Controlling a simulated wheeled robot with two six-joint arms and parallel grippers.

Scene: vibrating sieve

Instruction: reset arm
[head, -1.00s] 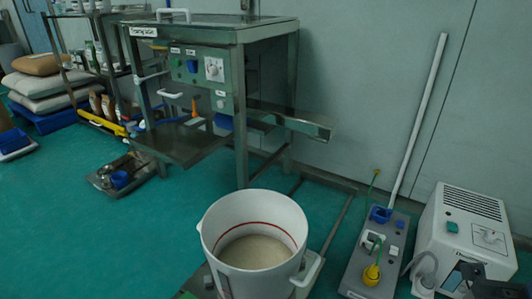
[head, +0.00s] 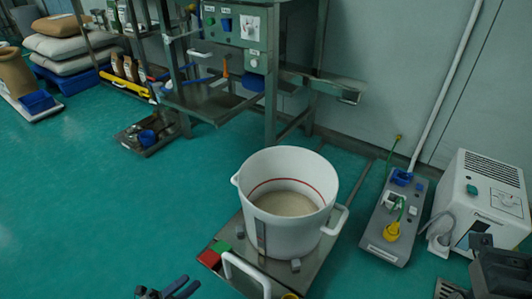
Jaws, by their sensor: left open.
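My left gripper (head: 186,284) shows at the bottom edge, left of centre. Its dark fingers point up and right, spread apart with nothing between them. It is over the floor, left of the cart and apart from it. Most of its arm is cut off by the frame. A dark part that looks like my right arm (head: 500,272) shows at the bottom right corner; its gripper does not show.
A white bucket (head: 285,232) with pale powder stands on a metal cart (head: 216,234) with a white handle. A power strip board (head: 384,250) and a white machine (head: 468,208) stand right. The sieve frame (head: 271,110) is behind. A low tray (head: 133,150) lies back left.

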